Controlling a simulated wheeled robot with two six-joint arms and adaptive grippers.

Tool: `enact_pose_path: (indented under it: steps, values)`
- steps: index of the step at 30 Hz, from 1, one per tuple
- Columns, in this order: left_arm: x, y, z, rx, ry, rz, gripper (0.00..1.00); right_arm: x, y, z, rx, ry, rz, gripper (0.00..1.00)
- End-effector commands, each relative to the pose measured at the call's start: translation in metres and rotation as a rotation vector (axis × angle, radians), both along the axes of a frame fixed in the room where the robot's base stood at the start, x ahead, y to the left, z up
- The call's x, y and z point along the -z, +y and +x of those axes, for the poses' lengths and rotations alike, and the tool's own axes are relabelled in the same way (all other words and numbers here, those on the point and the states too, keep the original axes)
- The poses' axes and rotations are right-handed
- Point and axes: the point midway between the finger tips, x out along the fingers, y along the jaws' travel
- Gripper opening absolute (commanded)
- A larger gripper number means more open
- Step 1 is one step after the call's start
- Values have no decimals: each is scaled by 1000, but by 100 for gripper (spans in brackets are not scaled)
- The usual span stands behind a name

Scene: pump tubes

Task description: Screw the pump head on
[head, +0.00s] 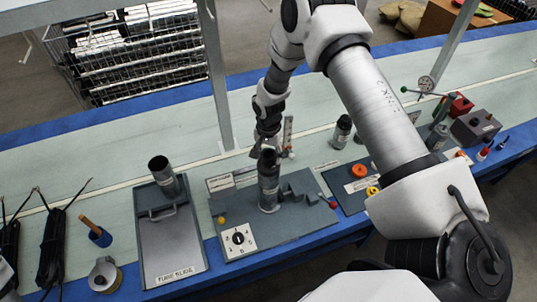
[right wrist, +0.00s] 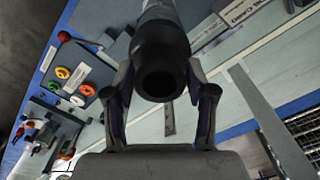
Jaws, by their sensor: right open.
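A grey pump tube (head: 268,187) stands upright on a dark fixture board. A dark hollow end piece shows at its top; I cannot tell whether this is the pump head or how far it is screwed on. My right gripper (head: 268,143) is at the top of this tube, reaching down from above. In the right wrist view, my open right gripper (right wrist: 160,105) has one finger on each side of the black hollow tube end (right wrist: 160,75). Small gaps seem to show beside it. Contact is unclear. My left gripper is not visible.
A tray (head: 152,240) with a second tube (head: 161,172) stands to the left. The fixture board (head: 285,232) carries a dial plate (head: 238,239) and grey stepped blocks (head: 300,187). A dark board with coloured rings (head: 343,199) is to the right. A metal post (head: 216,85) rises behind.

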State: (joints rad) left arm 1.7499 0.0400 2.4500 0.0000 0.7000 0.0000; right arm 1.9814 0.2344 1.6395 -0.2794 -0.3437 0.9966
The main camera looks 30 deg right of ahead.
Motion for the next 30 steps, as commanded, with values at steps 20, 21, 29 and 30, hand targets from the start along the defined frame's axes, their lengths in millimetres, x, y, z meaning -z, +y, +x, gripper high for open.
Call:
enact_pose_path:
  steps: [20, 21, 29, 30]
  values:
    - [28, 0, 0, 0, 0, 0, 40, 2, 0, 0, -863, -1, 0, 56]
    - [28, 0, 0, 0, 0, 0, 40, 1, 0, 0, -899, -1, 0, 56]
    - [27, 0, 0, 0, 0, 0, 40, 0, 0, 0, -915, 1, 1, 27]
    - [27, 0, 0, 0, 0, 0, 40, 0, 0, 0, -914, 1, 1, 13]
